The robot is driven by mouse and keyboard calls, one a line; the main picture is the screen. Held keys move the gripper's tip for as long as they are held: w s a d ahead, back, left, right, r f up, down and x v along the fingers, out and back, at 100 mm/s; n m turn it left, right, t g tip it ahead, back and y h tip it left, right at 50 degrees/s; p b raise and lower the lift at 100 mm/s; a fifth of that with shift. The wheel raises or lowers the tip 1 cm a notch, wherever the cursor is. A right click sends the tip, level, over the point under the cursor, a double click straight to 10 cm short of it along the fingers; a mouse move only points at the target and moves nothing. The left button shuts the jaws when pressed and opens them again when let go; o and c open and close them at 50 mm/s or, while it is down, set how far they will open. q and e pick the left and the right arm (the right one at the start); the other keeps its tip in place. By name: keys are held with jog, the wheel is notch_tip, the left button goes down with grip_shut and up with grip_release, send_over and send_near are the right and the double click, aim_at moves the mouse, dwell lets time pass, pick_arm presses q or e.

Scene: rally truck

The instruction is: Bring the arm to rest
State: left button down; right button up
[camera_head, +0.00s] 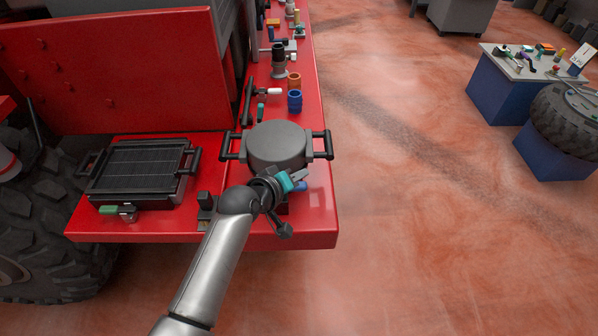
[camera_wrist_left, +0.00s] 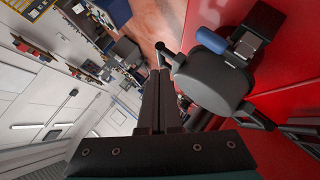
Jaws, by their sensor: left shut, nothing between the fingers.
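My left arm (camera_head: 212,265) reaches up from the bottom of the head view over the red truck bed. Its gripper (camera_head: 301,174) is at the near side of a round grey lidded pot (camera_head: 276,143) with black side handles. In the left wrist view the gripper's two dark fingers (camera_wrist_left: 160,76) lie together, shut and empty. The grey pot (camera_wrist_left: 212,82) stands to their right there. I cannot tell whether the gripper touches the pot. My right gripper is not in view.
A black finned box (camera_head: 142,170) sits left of the pot on the red bed (camera_head: 170,228). Blue (camera_head: 294,101) and orange (camera_head: 294,80) cups stand behind it. A blue-sided table (camera_head: 500,92) and a tyre (camera_head: 565,118) are far right. The floor between is clear.

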pick_arm(q)
jog(key=shift+s+r, duration=0.8)
jog(key=s+a+f+m+g+y+b, duration=0.1)
jog(key=s+a+f+b, duration=0.3)
jog(key=f, duration=0.8)
jog(key=s+a+f+g+y+b, duration=0.2)
jog(key=s+f+b, duration=0.25)
jog(key=f, duration=0.75)
jog(key=s+a+f+m+g+y+b, duration=0.1)
jog(key=s+a+f+b, duration=0.35)
jog(key=f, duration=0.75)
jog(key=s+a+f+m+g+y+b, duration=0.1)
jog(key=s+a+f+b, duration=0.2)
jog(key=s+f, duration=0.5)
jog(key=s+a+f+m+g+b, duration=0.1)
jog(key=s+a+f+g+b, duration=0.1)
jog(key=s+f, duration=0.6)
jog(key=s+a+f+m+g+y+b, duration=0.1)
jog(key=s+a+f+b, duration=0.3)
jog(key=s+f, duration=0.4)
jog(key=s+m, duration=0.1)
jog(key=s, duration=0.6)
jog(key=shift+a+f+g+y+b, duration=0.25)
jog(key=shift+a+g+y+b, duration=0.05)
jog(key=shift+a+g+b, duration=0.1)
jog(key=shift+s+d, duration=0.1)
